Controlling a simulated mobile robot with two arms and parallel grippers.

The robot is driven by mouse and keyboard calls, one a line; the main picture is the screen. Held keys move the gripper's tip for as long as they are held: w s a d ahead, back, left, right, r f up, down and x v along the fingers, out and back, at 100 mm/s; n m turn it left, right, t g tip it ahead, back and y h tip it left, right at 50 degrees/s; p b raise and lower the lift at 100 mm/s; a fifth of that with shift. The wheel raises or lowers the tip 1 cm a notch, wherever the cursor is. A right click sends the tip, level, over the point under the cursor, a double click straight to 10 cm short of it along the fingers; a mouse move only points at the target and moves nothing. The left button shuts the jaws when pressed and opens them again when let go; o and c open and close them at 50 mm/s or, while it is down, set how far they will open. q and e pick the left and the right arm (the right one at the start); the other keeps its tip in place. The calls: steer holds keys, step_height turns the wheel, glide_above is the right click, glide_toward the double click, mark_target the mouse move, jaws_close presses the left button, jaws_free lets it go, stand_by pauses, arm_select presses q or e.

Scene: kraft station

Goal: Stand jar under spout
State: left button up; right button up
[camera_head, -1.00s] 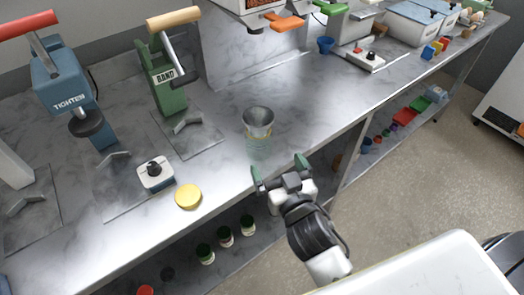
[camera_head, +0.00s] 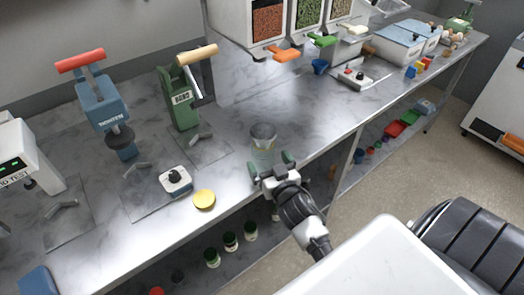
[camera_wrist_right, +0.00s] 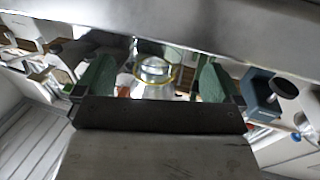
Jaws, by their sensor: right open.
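A clear jar (camera_head: 263,155) stands upright near the counter's front edge, with a grey metal funnel (camera_head: 263,132) in its mouth. In the right wrist view the jar with its yellowish ring (camera_wrist_right: 153,75) shows between the green fingers. My right gripper (camera_head: 271,164) is open and empty at the near side of the jar; whether a finger touches it I cannot tell. Three dispensers stand at the back, with an orange spout (camera_head: 286,55), a green spout (camera_head: 322,40) and a white spout (camera_head: 355,29). My left gripper is not in view.
A yellow lid (camera_head: 204,199) and a white device with a black knob (camera_head: 175,180) lie left of the jar. A green press (camera_head: 182,100) and a blue press (camera_head: 98,100) stand behind them. A small blue cup (camera_head: 319,66) stands below the spouts. The counter between jar and dispensers is clear.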

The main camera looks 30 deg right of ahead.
mark_target(268, 157)
steer(key=w, duration=0.2)
steer(key=w+d+p, duration=0.1)
steer(key=w, duration=0.1)
steer(key=shift+w+d+r, duration=0.15)
steer(key=shift+w, duration=0.2)
steer(key=shift+s, duration=0.1)
steer(key=shift+c, duration=0.6)
steer(key=c, duration=1)
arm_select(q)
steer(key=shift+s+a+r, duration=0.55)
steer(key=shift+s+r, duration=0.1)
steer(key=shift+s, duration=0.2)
arm_select(e)
steer(key=shift+c, duration=0.2)
